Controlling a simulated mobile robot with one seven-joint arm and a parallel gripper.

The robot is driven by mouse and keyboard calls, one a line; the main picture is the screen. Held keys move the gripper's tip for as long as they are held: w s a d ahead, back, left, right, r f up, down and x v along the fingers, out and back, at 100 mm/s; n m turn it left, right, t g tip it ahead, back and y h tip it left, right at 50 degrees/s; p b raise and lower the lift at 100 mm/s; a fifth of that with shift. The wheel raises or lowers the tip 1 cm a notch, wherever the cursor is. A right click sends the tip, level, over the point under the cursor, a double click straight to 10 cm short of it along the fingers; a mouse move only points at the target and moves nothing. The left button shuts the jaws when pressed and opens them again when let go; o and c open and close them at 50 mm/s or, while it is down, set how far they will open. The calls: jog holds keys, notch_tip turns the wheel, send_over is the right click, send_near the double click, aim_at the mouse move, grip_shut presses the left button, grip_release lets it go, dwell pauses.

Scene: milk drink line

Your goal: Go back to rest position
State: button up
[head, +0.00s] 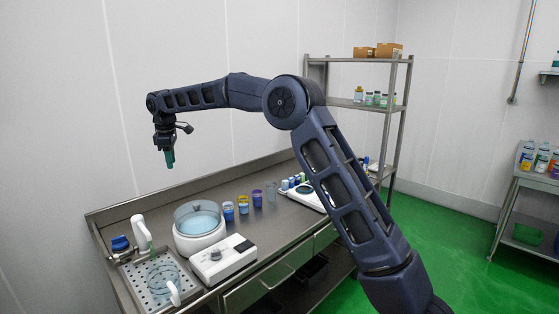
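My gripper (169,159) hangs at the end of my arm, pointing down, at the upper left in the head view. It is in the air above the back part of the steel bench (280,222) and apart from everything on it. A narrow teal shape shows at its tip; I cannot tell whether this is the fingers or a held thing. The finger gap does not show at this size.
The bench carries a drain tray (136,292) with a clear jug (160,280), a white bowl device (199,243), a white control box (222,262) and several cups (243,204). A steel shelf (340,103) stands behind. Green floor (450,250) is open at right.

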jog(key=w+d+r+m+t, duration=0.15)
jog(key=d+r, duration=0.25)
jog(key=d, duration=0.7)
jog(key=d+r+m+g, duration=0.1)
jog(key=d+r+m, duration=0.25)
jog(key=d, duration=0.65)
jog(key=s+d+r+m+t, duration=0.1)
jog(key=s+d+r+m, duration=0.1)
jog(key=d, duration=0.8)
jog(key=s+d+r+m, duration=0.2)
jog(key=s+d, duration=0.1)
jog(key=d, duration=0.7)
jog(key=s+d+f+m+t, duration=0.1)
jog(key=s+d+f+m, duration=0.15)
jog(key=s+d, duration=0.5)
jog(key=s+d+f+m, duration=0.1)
jog(key=s+d+m, duration=0.25)
jog(key=d, duration=0.65)
jog(key=s+d+f+m, duration=0.2)
jog(key=s+d+f, duration=0.2)
jog(key=s, duration=0.3)
jog(key=s+d+f+m, duration=0.3)
jog(key=s+d+f, duration=0.2)
jog(key=s, duration=0.2)
jog(key=shift+d+t, duration=0.15)
jog(key=shift+t, duration=0.3)
